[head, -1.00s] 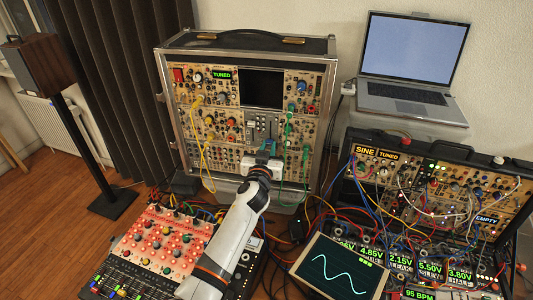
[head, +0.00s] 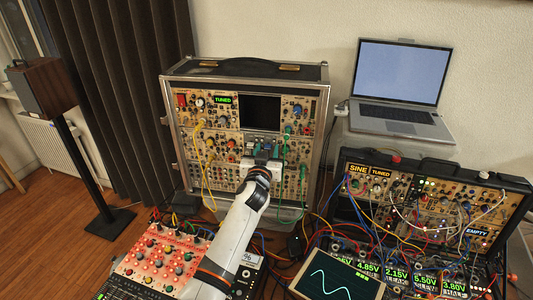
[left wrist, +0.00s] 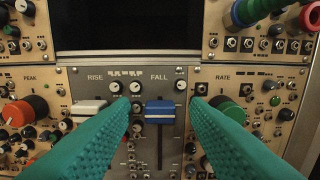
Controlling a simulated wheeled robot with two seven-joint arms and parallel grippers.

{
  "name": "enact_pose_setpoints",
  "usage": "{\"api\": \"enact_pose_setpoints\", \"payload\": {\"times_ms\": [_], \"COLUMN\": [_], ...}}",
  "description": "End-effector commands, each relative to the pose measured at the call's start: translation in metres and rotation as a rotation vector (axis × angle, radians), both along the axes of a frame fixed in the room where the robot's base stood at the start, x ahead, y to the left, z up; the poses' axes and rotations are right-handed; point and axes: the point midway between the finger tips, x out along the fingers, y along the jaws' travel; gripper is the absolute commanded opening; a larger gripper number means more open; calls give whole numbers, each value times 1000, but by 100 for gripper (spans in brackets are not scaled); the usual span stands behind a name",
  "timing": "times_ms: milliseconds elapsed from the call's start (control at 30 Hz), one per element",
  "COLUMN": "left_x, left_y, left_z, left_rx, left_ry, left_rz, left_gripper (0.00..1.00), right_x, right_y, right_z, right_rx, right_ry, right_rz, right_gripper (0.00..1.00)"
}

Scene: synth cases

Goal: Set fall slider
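The fall slider (left wrist: 160,112) has a blue cap with a white stripe, under the word FALL on a grey panel. Its cap sits high in its slot, and dark slot shows below it. The rise slider (left wrist: 88,108) has a white cap to its left, at a similar height. My left gripper (left wrist: 159,103) is open, with one teal finger on each side of the blue cap and visible gaps to it. The left finger passes between the two caps. In the head view my left gripper (head: 262,160) is in front of the case and hides the sliders. My right gripper is not in view.
The synth case (head: 325,120) stands upright with yellow and green cables hanging close to my arm. A red mixer panel (head: 158,258) is at lower left, an oscilloscope screen (head: 335,282) at lower right. A red knob (left wrist: 18,114) and green knob (left wrist: 228,109) flank the sliders.

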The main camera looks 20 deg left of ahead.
Motion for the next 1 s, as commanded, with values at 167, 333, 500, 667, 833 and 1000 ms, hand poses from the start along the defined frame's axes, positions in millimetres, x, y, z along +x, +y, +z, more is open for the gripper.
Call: {"api": "enact_pose_setpoints", "payload": {"times_ms": [167,333,500,667,833,1000], "left_x": [0,-3,-20,-48,-79,-104], "left_y": [0,0,-2,-5,-8,-11], "left_z": [-2,-3,-3,-5,-5,-4], "left_rx": [1,1,1,1,-1,0], "left_ry": [3,4,3,3,3,2], "left_rz": [0,1,1,0,0,0], "left_gripper": [42,42,42,42,42,42], "right_x": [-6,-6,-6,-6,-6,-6], "right_y": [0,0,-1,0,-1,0], "right_z": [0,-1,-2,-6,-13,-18], "right_rx": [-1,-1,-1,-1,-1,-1], "right_ry": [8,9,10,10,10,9], "right_rz": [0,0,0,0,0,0], "right_gripper": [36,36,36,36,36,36]}}
